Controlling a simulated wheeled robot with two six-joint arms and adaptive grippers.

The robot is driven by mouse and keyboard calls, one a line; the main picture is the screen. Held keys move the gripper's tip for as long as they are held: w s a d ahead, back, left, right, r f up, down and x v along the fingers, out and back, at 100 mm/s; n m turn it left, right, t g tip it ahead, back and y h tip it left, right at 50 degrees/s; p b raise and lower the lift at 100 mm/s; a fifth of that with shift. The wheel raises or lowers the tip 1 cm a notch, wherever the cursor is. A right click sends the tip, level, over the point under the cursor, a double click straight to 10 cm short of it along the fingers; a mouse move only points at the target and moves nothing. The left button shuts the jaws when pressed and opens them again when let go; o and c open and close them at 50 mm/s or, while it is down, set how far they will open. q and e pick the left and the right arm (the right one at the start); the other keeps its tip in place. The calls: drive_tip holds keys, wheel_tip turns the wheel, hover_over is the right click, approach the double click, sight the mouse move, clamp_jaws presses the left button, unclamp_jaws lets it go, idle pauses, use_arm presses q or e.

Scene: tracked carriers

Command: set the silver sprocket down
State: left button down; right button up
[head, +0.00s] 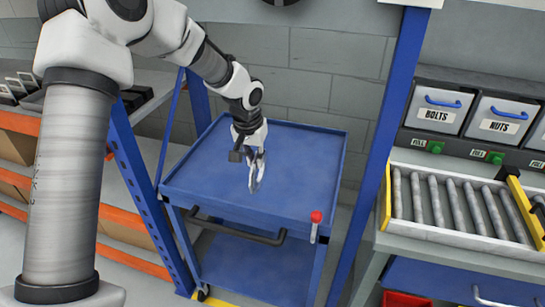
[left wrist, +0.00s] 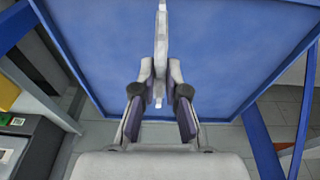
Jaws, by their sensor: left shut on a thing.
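My left gripper (head: 256,160) is shut on the silver sprocket (head: 258,176), over the blue top of a cart (head: 200,180). In the left wrist view the sprocket (left wrist: 161,42) shows nearly edge-on as a thin, upright grey plate between the fingertips (left wrist: 160,78). Its lower end shows below the fingertips. In the head view the gripper partly hides it. I cannot tell whether its lower edge touches the cart top. My right gripper is in neither view.
The cart top is otherwise bare, with a raised rim around it. A red-knobbed lever (head: 315,222) stands at its front right corner. A blue post (head: 384,130) separates it from the roller conveyor (head: 450,205) and the labelled bins (head: 500,118). Orange-edged shelves (head: 125,215) stand at left.

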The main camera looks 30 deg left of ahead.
use_arm(q)
drive_tip(key=w+a+f+p, duration=0.4)
drive_tip(key=w+a, duration=0.3)
drive_tip(key=w, duration=0.5)
drive_tip(key=shift+w+a+f, duration=0.2)
drive_tip(key=shift+w+a, duration=0.2)
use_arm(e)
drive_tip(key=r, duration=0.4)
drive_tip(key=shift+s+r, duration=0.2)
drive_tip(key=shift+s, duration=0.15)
use_arm(q)
drive_tip(key=shift+f, duration=0.1)
drive_tip(key=c, duration=1.2)
unclamp_jaws()
